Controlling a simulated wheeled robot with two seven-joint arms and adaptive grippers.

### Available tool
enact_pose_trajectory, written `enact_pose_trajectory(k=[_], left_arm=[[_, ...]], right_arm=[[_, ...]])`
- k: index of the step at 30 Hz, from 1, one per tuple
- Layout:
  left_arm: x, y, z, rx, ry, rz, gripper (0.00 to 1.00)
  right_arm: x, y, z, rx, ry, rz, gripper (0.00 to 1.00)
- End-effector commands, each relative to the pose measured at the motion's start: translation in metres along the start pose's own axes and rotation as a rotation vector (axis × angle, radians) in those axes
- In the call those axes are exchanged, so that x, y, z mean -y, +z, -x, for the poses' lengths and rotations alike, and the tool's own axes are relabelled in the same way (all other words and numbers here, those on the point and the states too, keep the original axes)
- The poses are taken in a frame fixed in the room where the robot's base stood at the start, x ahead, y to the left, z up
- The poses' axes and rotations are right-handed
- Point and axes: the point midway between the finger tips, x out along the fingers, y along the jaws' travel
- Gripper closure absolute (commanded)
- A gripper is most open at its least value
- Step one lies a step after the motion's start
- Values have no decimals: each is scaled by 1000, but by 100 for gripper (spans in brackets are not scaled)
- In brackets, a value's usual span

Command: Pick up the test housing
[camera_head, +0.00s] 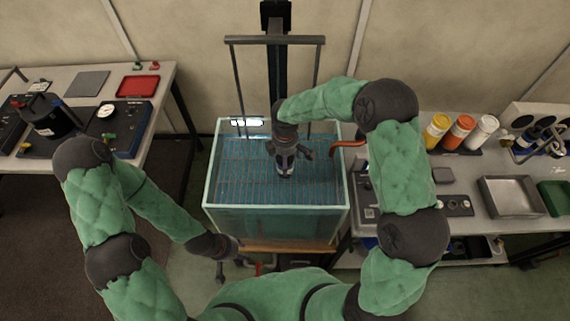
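A dark cylinder with a blue band (48,122), which looks like the test housing, stands on the left bench (150,105). Neither gripper is near it. My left gripper (240,268) points down by the front lower edge of the water tank (278,222). Its fingers are small and dark against pipework, so their opening is unclear. My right gripper (286,166) hangs over the middle of the tank, pointing down. Its fingertips are hard to make out, and I cannot tell whether anything is between them.
The glass tank holds blue water over a grid, with a metal frame (318,75) behind it. A red tray (138,87) and grey mat (87,84) lie on the left bench. The right bench has several bottles (461,131), a metal tray (511,197) and another dark cylinder (530,138).

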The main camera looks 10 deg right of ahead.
Motion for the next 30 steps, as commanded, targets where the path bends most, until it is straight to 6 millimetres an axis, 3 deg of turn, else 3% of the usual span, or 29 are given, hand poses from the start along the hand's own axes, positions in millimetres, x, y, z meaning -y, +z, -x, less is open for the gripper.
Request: enact_pose_trajectory(k=[1,9,20,25,30], left_arm=[[0,0,0,0,0,0,60],[0,0,0,0,0,0,60],[0,0,2,0,0,0,60],[-2,0,5,0,0,0,60],[-3,0,8,0,0,0,60]], right_arm=[[0,0,0,0,0,0,23],[-1,0,1,0,2,0,97],[-1,0,11,-1,3,-1,97],[1,0,39,-1,5,0,97],[29,-1,71,-2,6,2,97]])
